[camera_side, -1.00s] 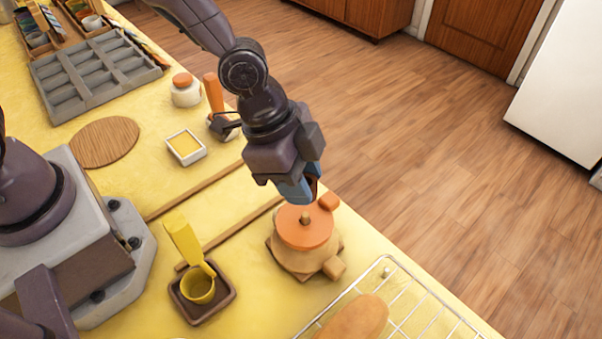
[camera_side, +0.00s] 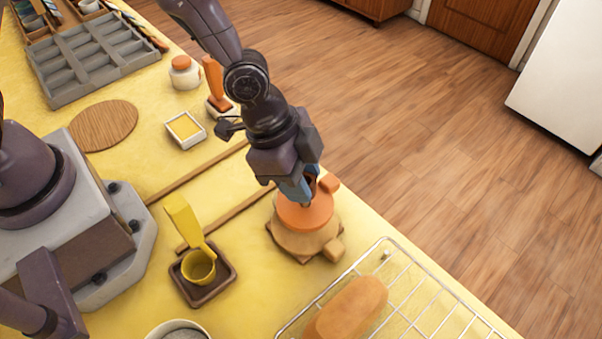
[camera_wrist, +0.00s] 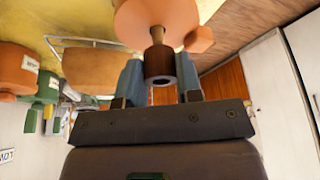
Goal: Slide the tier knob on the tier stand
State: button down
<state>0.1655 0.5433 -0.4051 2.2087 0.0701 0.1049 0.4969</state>
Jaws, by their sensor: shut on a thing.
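The tier stand has a round orange upper tier (camera_side: 305,214) over a wider tan tier (camera_side: 300,241). An orange tab (camera_side: 329,183) and a tan tab (camera_side: 334,249) stick out from its rim. My gripper (camera_side: 307,200) points down over the orange tier, its blue fingers at the centre. The brown tier knob (camera_wrist: 158,62) shows between the two fingers in the wrist view, where my gripper (camera_wrist: 158,78) is shut on it. In the side view the fingers hide the knob. The orange tier (camera_wrist: 150,18) also shows in the wrist view.
A wire rack (camera_side: 440,300) with a loaf (camera_side: 347,306) is close to the stand's front right. The counter's edge is just right of the stand.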

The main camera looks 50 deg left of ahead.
jog(key=shift+f, duration=0.15)
dwell(0.4)
jog(key=shift+f, duration=0.25)
jog(key=shift+f, duration=0.1)
dwell(0.4)
jog(key=shift+f, duration=0.3)
dwell(0.3)
jog(key=shift+f, duration=0.5)
jog(key=shift+f, duration=0.1)
dwell(0.3)
